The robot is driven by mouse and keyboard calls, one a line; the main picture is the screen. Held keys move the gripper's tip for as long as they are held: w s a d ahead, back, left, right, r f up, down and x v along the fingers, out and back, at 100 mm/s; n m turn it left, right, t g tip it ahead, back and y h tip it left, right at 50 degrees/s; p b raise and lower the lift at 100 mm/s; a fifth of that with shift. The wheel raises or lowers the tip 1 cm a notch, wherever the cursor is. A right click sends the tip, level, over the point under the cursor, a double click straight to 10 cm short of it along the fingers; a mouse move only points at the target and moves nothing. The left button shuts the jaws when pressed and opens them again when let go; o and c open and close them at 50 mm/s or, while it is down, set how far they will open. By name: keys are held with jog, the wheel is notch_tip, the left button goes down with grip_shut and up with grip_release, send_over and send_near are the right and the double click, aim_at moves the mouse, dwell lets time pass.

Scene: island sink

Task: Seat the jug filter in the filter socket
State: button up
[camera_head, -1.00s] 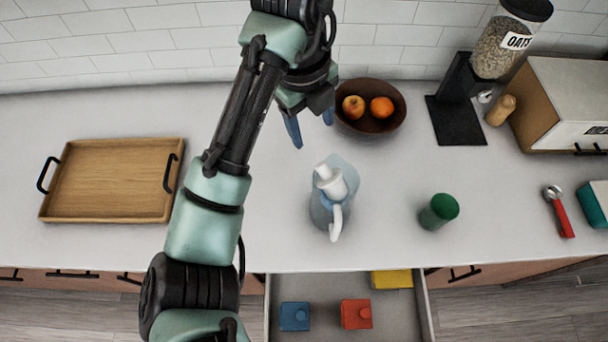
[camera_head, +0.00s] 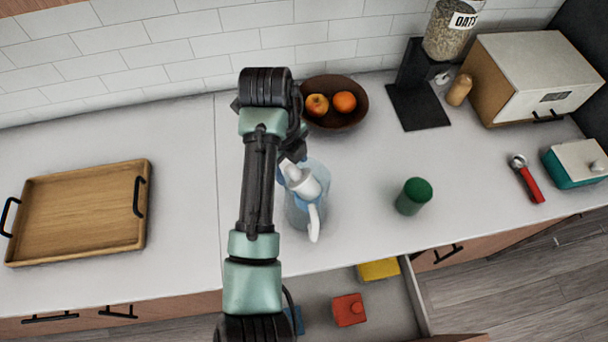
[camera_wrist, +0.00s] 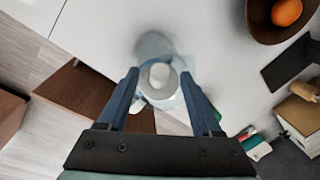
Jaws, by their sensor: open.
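The clear bluish jug (camera_head: 298,212) stands on the counter beside my arm, with its white handle (camera_head: 314,224) toward the front. The white jug filter (camera_head: 304,184) is at the jug's top and looks tilted in the head view. I cannot tell how deep it sits, and the filter socket cannot be made out. In the wrist view my gripper (camera_wrist: 158,74) is open, with its blue fingers on either side of the round white filter top (camera_wrist: 160,77). I cannot tell whether they touch it. In the head view my arm hides most of the gripper.
A wooden tray (camera_head: 80,212) lies at left. An open drawer (camera_head: 385,312) below the front edge holds coloured blocks. Counter between cup and red-handled tool (camera_head: 529,182) is clear.

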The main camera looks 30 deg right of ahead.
jog(key=shift+f, duration=0.2)
grip_shut()
dwell(0.4)
notch_tip(320, 180, up, 10)
jog(key=shift+p, duration=0.3)
